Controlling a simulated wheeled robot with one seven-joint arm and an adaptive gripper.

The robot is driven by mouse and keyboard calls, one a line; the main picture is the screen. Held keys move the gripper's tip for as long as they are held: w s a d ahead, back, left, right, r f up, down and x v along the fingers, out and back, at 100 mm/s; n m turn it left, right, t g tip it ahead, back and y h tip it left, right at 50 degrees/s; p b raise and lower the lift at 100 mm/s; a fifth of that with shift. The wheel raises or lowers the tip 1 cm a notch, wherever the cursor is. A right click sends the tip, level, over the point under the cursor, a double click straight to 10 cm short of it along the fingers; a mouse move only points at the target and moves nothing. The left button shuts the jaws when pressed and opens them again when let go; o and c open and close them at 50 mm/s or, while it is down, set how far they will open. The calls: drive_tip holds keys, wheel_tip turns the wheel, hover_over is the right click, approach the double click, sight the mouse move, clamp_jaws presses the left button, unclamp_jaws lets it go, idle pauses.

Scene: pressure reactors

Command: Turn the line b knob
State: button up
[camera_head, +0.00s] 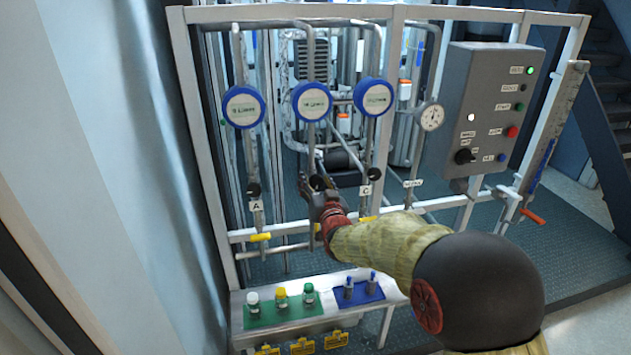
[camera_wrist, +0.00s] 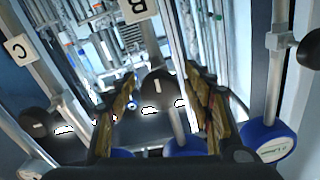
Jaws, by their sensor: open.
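The line B knob (camera_wrist: 157,90) is a round black knob with a pale mark, on a vertical pipe between lines A and C. In the wrist view it shows between the two fingers of my gripper (camera_wrist: 160,110), which is open. The B tag (camera_wrist: 135,9) shows above it. In the head view my gripper (camera_head: 320,194) is at the middle line and largely covers its B tag; the knob (camera_head: 318,182) shows at the fingertips. I cannot tell whether the fingers touch the knob.
The line A knob (camera_head: 254,190) and line C knob (camera_head: 374,174) stand on either side. Blue round gauges (camera_head: 312,102) are above. A grey control box (camera_head: 490,105) is at right. A bench (camera_head: 290,326) with small bottles stands below.

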drive_tip(key=v, duration=1.2)
drive_tip(key=s+d+f+n+g+h, duration=0.2)
drive_tip(key=s+d+f+g, duration=0.2)
drive_tip(key=s+f+g, duration=0.85)
drive_tip(key=s+d+r+h, duration=0.15)
drive_tip(key=s+d, duration=0.25)
drive_tip(key=s, duration=0.4)
drive_tip(key=s+d+r+m+g, duration=0.1)
drive_tip(key=s+d+r, duration=0.1)
drive_tip(key=s+d, duration=0.5)
drive_tip(key=s+d+r+h, duration=0.1)
drive_tip(key=s+d+r, duration=0.1)
drive_tip(key=s, duration=0.8)
drive_tip(key=shift+m+t+h, duration=0.25)
drive_tip(key=shift+m+t, duration=0.45)
drive_tip(key=shift+t, duration=0.15)
drive_tip(key=d+r, duration=0.1)
drive_tip(key=r, duration=0.2)
drive_tip(key=s+d+r, duration=0.1)
drive_tip(key=r, duration=0.1)
drive_tip(key=shift+s+d+r, duration=0.1)
drive_tip(key=shift+d, duration=0.25)
